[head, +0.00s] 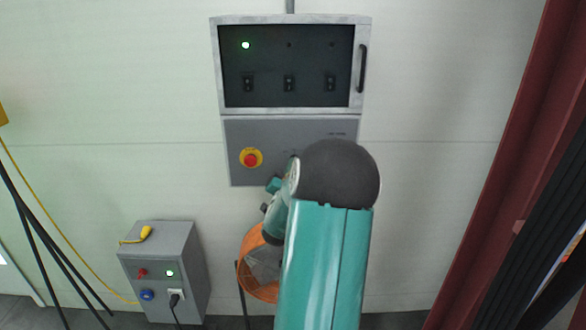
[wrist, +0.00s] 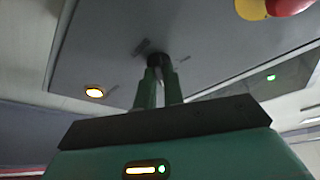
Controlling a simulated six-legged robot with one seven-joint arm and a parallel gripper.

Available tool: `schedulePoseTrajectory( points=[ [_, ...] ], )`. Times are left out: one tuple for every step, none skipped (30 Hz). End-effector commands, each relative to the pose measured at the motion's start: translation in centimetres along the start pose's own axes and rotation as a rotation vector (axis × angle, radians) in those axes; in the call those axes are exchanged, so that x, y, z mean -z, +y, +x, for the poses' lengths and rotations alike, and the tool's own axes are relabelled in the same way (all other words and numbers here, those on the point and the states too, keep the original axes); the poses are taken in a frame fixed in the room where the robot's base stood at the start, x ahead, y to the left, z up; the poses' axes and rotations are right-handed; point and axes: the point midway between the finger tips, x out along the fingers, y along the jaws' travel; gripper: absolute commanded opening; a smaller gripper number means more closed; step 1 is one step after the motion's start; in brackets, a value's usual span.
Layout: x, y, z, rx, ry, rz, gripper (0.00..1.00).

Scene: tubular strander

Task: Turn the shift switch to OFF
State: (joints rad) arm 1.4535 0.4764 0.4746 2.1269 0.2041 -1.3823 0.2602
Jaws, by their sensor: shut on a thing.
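The shift switch (wrist: 157,60) is a small dark knob on the grey lower panel, with small dark markings beside it in the wrist view. My gripper (wrist: 160,76) has its two green fingers shut on the knob. The fingertips cover part of it, and I cannot read its labels or tell which position it points to. In the head view, the grey lower panel (head: 290,132) is on the wall below a dark-windowed cabinet. My arm hides the switch and my fingers there.
A red emergency stop on a yellow base (head: 251,159) is near on the same panel. A lit amber lamp (wrist: 94,92) is also on it. The cabinet (head: 216,60) has a handle at right. A grey box (head: 150,245) and an orange ring-shaped thing (head: 247,275) are below.

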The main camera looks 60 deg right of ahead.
Motion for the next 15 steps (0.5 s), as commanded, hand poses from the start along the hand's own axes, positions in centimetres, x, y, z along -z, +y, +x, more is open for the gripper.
schedulePoseTrajectory(
  points=[
    [-0.08,-0.18,-0.05,0.013,-0.001,-0.022,0.0],
    [-0.09,-0.16,-0.06,0.018,-0.001,-0.035,0.0],
    [-0.09,-0.14,-0.05,0.026,-0.001,-0.054,0.0],
    [-0.07,-0.1,-0.05,0.031,-0.001,-0.068,0.0],
    [-0.07,-0.07,-0.05,0.037,-0.001,-0.083,0.0],
    [-0.06,-0.04,-0.05,0.046,-0.001,-0.103,0.0],
    [-0.06,-0.04,-0.05,0.053,-0.001,-0.12,0.0],
    [-0.07,-0.03,-0.05,0.06,-0.001,-0.138,0.0],
    [-0.05,0.03,-0.04,0.07,-0.001,-0.164,0.0],
    [-0.08,0.0,-0.05,0.08,-0.001,-0.184,0.0],
    [-0.07,0.04,-0.04,0.089,-0.001,-0.207,0.0],
    [-0.07,0.08,-0.04,0.102,-0.001,-0.239,0.0],
    [-0.07,0.08,-0.04,0.112,-0.002,-0.262,0.0],
    [-0.06,0.11,-0.04,0.121,-0.002,-0.285,0.0],
    [-0.04,0.16,-0.03,0.132,-0.002,-0.313,0.0]
  ],
)
